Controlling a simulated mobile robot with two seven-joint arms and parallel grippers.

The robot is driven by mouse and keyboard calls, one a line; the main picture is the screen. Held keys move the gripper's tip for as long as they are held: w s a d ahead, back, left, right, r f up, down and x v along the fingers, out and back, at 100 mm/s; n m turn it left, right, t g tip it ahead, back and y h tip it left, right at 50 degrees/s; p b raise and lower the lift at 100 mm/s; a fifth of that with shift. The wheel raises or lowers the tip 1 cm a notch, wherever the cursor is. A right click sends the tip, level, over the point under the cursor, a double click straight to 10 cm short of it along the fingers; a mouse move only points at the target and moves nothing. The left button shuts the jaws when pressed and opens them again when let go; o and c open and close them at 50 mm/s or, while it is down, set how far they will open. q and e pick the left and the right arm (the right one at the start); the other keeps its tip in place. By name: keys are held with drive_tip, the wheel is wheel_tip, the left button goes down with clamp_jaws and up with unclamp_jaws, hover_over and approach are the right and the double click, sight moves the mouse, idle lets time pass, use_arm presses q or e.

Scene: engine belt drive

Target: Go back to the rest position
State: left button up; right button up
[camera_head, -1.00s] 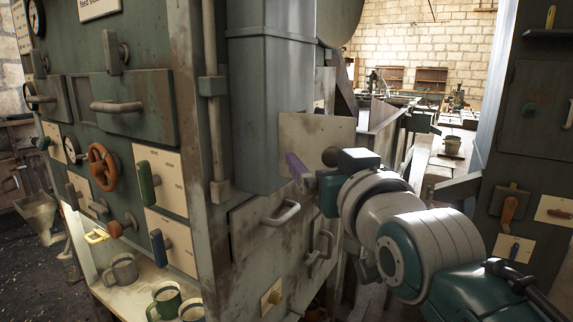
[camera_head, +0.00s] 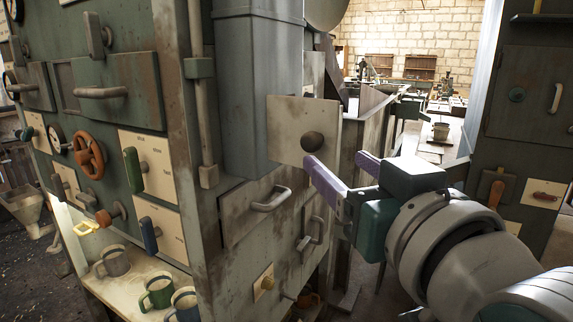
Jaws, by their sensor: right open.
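My right gripper (camera_head: 340,166) comes in from the right, with its two purple fingers apart and nothing between them. It is in front of a pale square plate (camera_head: 285,122) with a dark round knob (camera_head: 312,141) on the side of the grey-green cabinet (camera_head: 180,90). One fingertip is close below the knob in the picture; I cannot tell whether it touches. My left gripper is not in view.
Drawer handles (camera_head: 270,200) stick out of the cabinet beside my right arm. Several mugs (camera_head: 113,262) stand on a low shelf at the left. Another dark cabinet (camera_head: 540,110) stands at the right. A gap with benches lies between.

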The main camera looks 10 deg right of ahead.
drive_tip(key=shift+f, duration=0.1)
drive_tip(key=s+d+f+g, duration=0.3)
drive_tip(key=s+f+g, duration=0.6)
drive_tip(key=s+f, duration=0.4)
drive_tip(key=s+d+f+n+g+p, duration=0.15)
drive_tip(key=s+g, duration=0.45)
drive_tip(key=s, duration=0.6)
wheel_tip(320, 180, up, 30)
drive_tip(key=p, duration=3)
drive_tip(key=shift+w+a+t+p, duration=0.2)
drive_tip(key=shift+w+t+p, duration=0.1)
